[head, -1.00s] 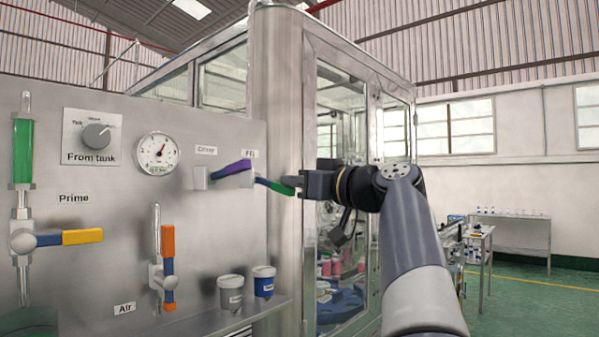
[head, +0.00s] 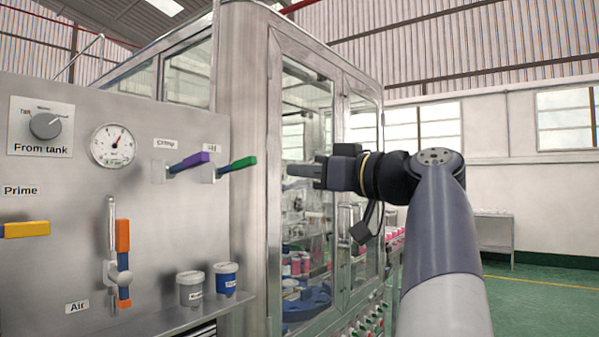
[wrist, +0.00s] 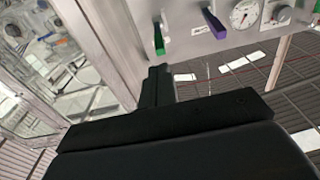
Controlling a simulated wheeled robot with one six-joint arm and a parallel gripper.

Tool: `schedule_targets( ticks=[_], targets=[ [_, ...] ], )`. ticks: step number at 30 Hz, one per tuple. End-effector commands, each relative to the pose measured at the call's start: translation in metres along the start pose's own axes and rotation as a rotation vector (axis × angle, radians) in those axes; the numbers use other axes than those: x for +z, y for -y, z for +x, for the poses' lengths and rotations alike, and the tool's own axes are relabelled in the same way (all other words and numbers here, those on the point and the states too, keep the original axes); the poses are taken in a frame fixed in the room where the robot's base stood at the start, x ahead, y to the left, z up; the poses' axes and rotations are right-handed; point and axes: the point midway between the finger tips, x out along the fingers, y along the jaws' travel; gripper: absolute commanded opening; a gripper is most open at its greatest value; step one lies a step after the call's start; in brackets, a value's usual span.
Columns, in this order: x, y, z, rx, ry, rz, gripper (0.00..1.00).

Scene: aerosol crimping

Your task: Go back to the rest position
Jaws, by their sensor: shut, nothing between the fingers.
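My gripper (head: 292,170) is shut and empty in the head view. It points left, in front of the machine's glass doors, with a gap between its tips and the green Fill lever (head: 238,164). The purple Crimp lever (head: 189,162) is further left on the steel panel. In the wrist view my gripper (wrist: 158,70) shows as closed dark fingers. The green lever (wrist: 158,40) is just beyond the tips there, and the purple lever (wrist: 214,24) is to its right.
The steel panel (head: 70,235) also carries a gauge (head: 113,146), a From tank knob (head: 45,126) and an orange-and-blue Air valve (head: 123,262). Two cups (head: 225,278) stand on its shelf. The glass-doored machine (head: 245,120) is close behind my gripper. Open floor (head: 550,290) lies at right.

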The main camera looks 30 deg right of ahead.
Motion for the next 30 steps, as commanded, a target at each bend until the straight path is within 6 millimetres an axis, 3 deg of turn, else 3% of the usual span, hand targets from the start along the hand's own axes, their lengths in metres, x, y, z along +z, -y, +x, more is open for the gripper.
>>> schedule_targets(
  ticks=[10,24,30],
  targets=[
    [-0.002,0.000,0.009,-0.002,0.000,0.001,0.00],
    [-0.007,0.000,0.067,-0.003,0.000,0.002,0.00],
    [-0.006,0.000,0.079,-0.001,0.000,0.001,0.00]
  ],
)
